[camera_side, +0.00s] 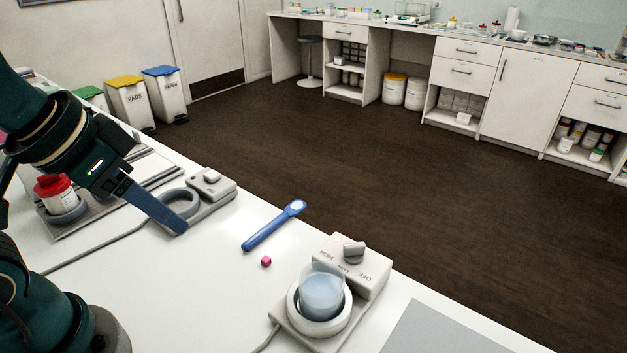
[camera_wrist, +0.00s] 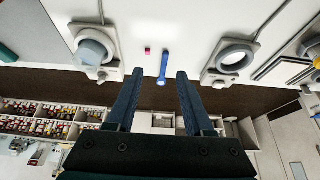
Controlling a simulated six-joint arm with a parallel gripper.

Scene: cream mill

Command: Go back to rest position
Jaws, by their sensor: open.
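My gripper (camera_side: 176,222) hangs over the white bench at the left of the side view, its fingers near the empty grey ring holder (camera_side: 190,211). In the wrist view my gripper (camera_wrist: 160,75) has its two dark fingers wide apart with nothing held between them. A blue spatula (camera_side: 268,229) lies on the bench, apart from my fingers in the side view. A small pink cube (camera_side: 266,262) lies near it. A glass beaker with pale blue contents (camera_side: 322,293) stands in the round seat of a heater with a knob (camera_side: 352,256).
A white jar with a red lid (camera_side: 54,190) stands in a holder behind my arm. A grey mat (camera_side: 450,332) lies at the front right. Cables run over the bench. The bench between the ring holder and heater is mostly clear. Cabinets (camera_side: 525,90) stand across the floor.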

